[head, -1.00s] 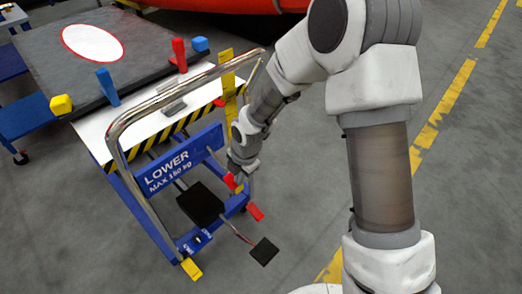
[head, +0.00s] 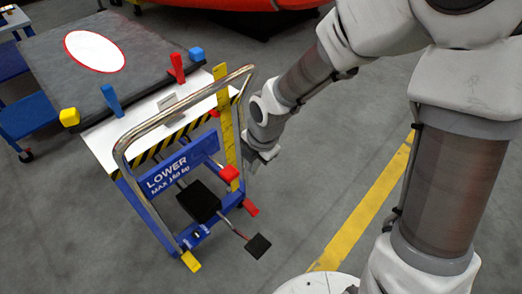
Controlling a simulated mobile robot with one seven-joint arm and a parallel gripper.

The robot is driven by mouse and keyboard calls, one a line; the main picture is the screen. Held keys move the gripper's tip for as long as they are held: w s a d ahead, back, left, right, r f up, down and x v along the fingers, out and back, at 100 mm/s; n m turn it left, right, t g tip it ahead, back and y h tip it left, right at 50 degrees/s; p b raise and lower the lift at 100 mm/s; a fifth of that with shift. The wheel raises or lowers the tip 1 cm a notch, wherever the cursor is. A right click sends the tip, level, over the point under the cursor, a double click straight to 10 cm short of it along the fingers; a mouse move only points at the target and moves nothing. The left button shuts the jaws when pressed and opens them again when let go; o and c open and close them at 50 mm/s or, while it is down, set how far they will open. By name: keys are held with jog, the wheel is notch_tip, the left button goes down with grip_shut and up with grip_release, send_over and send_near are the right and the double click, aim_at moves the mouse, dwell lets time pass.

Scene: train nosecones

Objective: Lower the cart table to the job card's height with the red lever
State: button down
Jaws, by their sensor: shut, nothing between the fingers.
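The blue cart has a chrome push handle (head: 119,150) and a white table top (head: 108,137) with a black-and-yellow striped edge. A blue plate (head: 168,178) on it reads "LOWER MAX 150 kg". I cannot make out a job card or the scale's marks.
A dark slab (head: 60,62) with a white red-rimmed oval lies on the table among coloured pegs. A black pedal (head: 258,246), a red foot piece (head: 250,208) and a yellow one (head: 190,261) stick out low.

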jog(key=r, duration=0.1)
jog(key=s+d+r+p, duration=0.1)
jog(key=r, duration=0.1)
jog(key=d+r+p, duration=0.1)
jog(key=shift+s+r, duration=0.2)
jog(key=shift+s, duration=0.15)
dwell(0.7)
jog(key=d+r+m+t+h+p, duration=0.3)
jog(key=d+r+m+p, duration=0.2)
jog(key=d+r+m, duration=0.95)
jog(key=s+r+m+y+p, duration=0.1)
jog(key=s+r+m+p, duration=0.2)
jog(key=s+r+m, duration=0.9)
jog(key=shift+s+d+r+m+t+p, duration=0.25)
jog(key=shift+r+m+t+p, duration=0.15)
jog(key=shift+r+m, duration=0.25)
jog(key=shift+r, duration=0.1)
